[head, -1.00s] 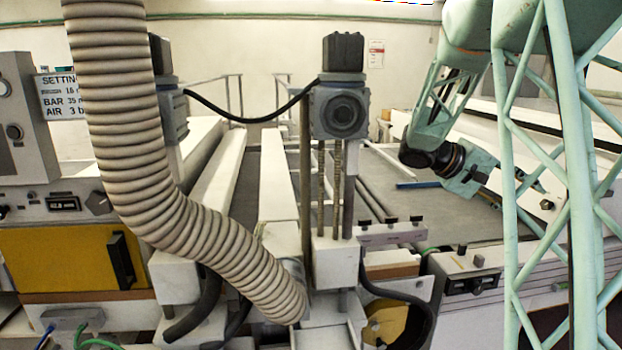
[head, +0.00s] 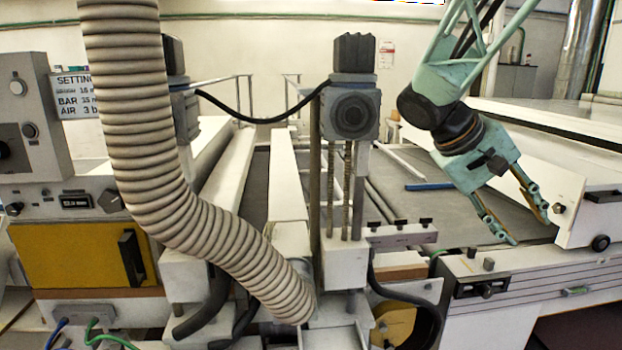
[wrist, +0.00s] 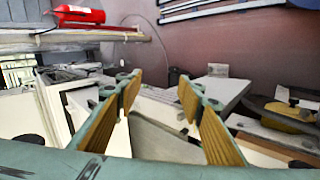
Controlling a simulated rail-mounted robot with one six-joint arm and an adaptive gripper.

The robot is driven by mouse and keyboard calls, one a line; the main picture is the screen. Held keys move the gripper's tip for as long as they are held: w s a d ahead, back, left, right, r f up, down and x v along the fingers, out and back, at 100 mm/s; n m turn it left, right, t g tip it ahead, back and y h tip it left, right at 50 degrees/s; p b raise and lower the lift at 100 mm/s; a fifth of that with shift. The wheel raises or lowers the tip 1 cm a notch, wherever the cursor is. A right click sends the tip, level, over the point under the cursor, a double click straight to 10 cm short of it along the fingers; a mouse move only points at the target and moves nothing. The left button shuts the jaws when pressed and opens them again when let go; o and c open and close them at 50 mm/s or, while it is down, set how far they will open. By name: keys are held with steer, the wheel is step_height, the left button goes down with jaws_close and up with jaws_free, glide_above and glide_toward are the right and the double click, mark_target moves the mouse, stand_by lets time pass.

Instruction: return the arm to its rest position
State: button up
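My gripper (head: 531,228) hangs from my mint-green arm at the right of the head view, pointing down and to the right. It is above the grey bed of the machine, beside the white end block. Its two fingers are spread apart with nothing between them. In the wrist view, the gripper (wrist: 158,92) shows its two tan-padded fingers wide apart, with only background surfaces visible through the gap.
A ribbed hose (head: 140,160) and a grey motor post (head: 352,115) stand left of my arm. A blue bar (head: 430,187) lies on the grey bed (head: 400,205). A white panelled block (head: 585,205) is close right of the fingers. A red object (wrist: 78,15) shows in the wrist view.

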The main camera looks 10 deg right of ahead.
steer(key=s+a+n+t+y, duration=0.1)
steer(key=s+a+t+y, duration=0.1)
steer(key=s+a, duration=0.4)
steer(key=s+a+f+n+t+y, duration=0.1)
steer(key=s+a, duration=0.5)
steer(key=a, duration=1)
steer(key=s+a+n+t+y, duration=0.1)
steer(key=s+a+y, duration=0.4)
steer(key=a, duration=0.6)
steer(key=shift+s+a+f+t+y, duration=0.35)
steer(key=shift+s+t, duration=0.55)
steer(key=shift+s, duration=0.15)
steer(key=shift+f+b, duration=0.45)
steer(key=shift+f, duration=0.2)
steer(key=shift+r, duration=0.15)
step_height(320, 180, up, 7)
steer(key=p, duration=0.7)
steer(key=shift+r, duration=0.1)
steer(key=shift+c, duration=0.4)
